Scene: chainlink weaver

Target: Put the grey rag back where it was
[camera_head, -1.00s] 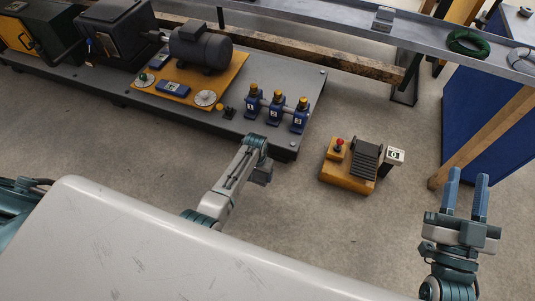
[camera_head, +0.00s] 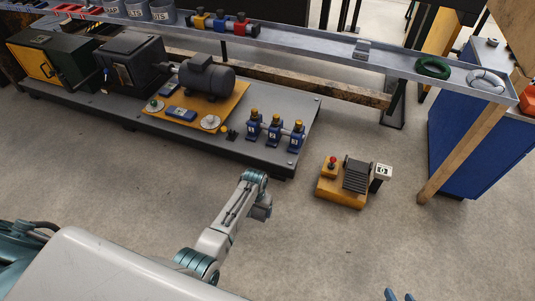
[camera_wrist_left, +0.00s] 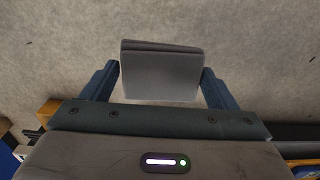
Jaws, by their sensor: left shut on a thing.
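The grey rag (camera_wrist_left: 160,72) looks like a folded, flat grey pad in the left wrist view. It sits between the two blue fingers of my left gripper (camera_wrist_left: 160,85), which is shut on it, with grey floor behind. In the head view my left arm reaches out over the floor in front of the low platform, and its wrist (camera_head: 262,208) is bent down; the rag cannot be made out there.
A low grey platform (camera_head: 75,88) carries a motor (camera_head: 207,78) and several blue valves. A yellow pedal box (camera_head: 340,192) stands on the floor. A long metal shelf (camera_head: 320,52) behind holds a small grey block (camera_head: 362,48), a green coil (camera_head: 433,68) and cups. A blue cabinet (camera_head: 460,140) stands right.

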